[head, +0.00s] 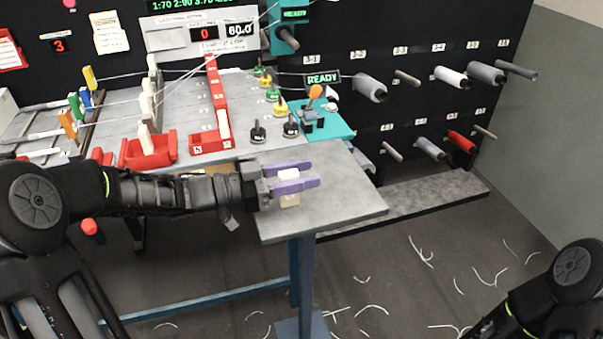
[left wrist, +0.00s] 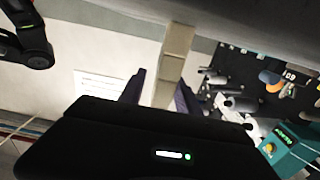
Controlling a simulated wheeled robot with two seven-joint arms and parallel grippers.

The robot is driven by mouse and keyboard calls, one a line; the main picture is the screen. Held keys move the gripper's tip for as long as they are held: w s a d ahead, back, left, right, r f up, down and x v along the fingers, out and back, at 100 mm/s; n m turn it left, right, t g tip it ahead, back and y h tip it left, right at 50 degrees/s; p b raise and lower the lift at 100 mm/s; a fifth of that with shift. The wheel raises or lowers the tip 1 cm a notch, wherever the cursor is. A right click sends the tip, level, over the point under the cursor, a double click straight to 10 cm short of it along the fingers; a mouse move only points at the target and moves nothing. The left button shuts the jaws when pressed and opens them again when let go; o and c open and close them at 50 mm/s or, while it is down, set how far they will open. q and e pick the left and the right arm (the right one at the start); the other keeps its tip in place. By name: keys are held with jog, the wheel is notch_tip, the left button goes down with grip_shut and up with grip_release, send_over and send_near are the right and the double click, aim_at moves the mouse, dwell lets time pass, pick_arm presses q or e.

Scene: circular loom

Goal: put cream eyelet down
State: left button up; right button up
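The cream eyelet (head: 290,201) is a small pale block standing upright on the grey table, near its front left part. My left gripper (head: 293,177) has purple fingers, one on each side of the eyelet. In the left wrist view the cream eyelet (left wrist: 177,52) rises between the fingers of my left gripper (left wrist: 161,85). A gap shows beside the left-hand finger, so the gripper looks open around it. The eyelet's foot seems to meet the table surface. My right gripper is out of view; only part of that arm shows at the lower right.
The grey table (head: 345,203) is clear to the right of the eyelet. Behind it are black pegs (head: 258,132), a teal block with an orange knob (head: 315,92) and red trays (head: 210,142). Spools (head: 371,88) stick out from the black wall.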

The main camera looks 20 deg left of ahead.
pick_arm(q)
jog(key=shift+r, duration=0.25)
jog(key=shift+s+a+f, duration=0.1)
jog(key=shift+s+a, duration=0.05)
jog(key=shift+a, duration=0.15)
jog(key=v, duration=0.9)
jog(key=shift+s+a, duration=0.2)
jog(key=shift+a, duration=0.1)
jog(key=shift+v, duration=0.85)
jog(key=shift+f, duration=0.1)
